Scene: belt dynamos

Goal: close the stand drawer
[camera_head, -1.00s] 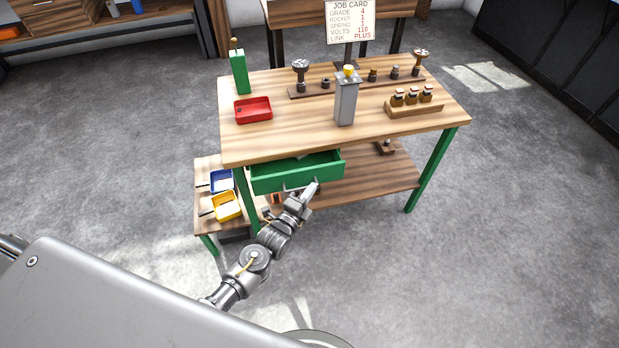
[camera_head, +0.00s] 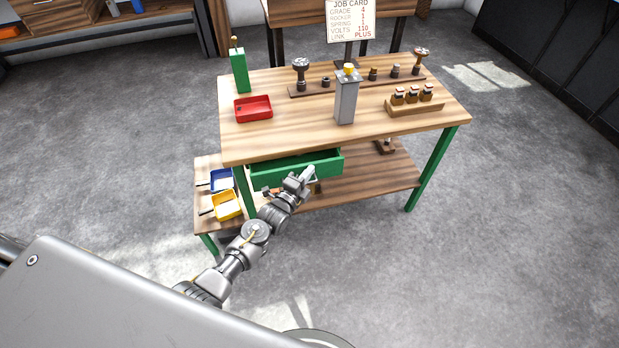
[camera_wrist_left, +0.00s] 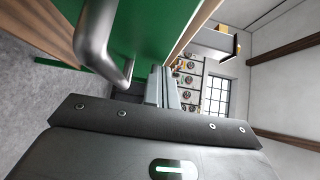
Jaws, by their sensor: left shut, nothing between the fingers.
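The green stand drawer (camera_head: 322,163) hangs under the front left of the wooden workbench top (camera_head: 300,138) and stands partly open, its inside showing as a dark strip. My left gripper (camera_head: 309,173) is at the drawer's front, shut and empty. In the left wrist view the shut fingers (camera_wrist_left: 163,88) are beside the silver bar handle (camera_wrist_left: 97,40) on the green drawer front (camera_wrist_left: 150,30). I cannot tell whether they touch the drawer. In the head view my gripper hides part of the drawer front and its handle. My right gripper is not in view.
On the bench top are a red tray (camera_head: 253,108), a grey post (camera_head: 346,100) with a yellow top, a green box (camera_head: 239,72) and a wooden block with small bottles (camera_head: 414,107). A low side table with blue (camera_head: 221,181) and yellow (camera_head: 227,206) trays stands left. Floor in front is clear.

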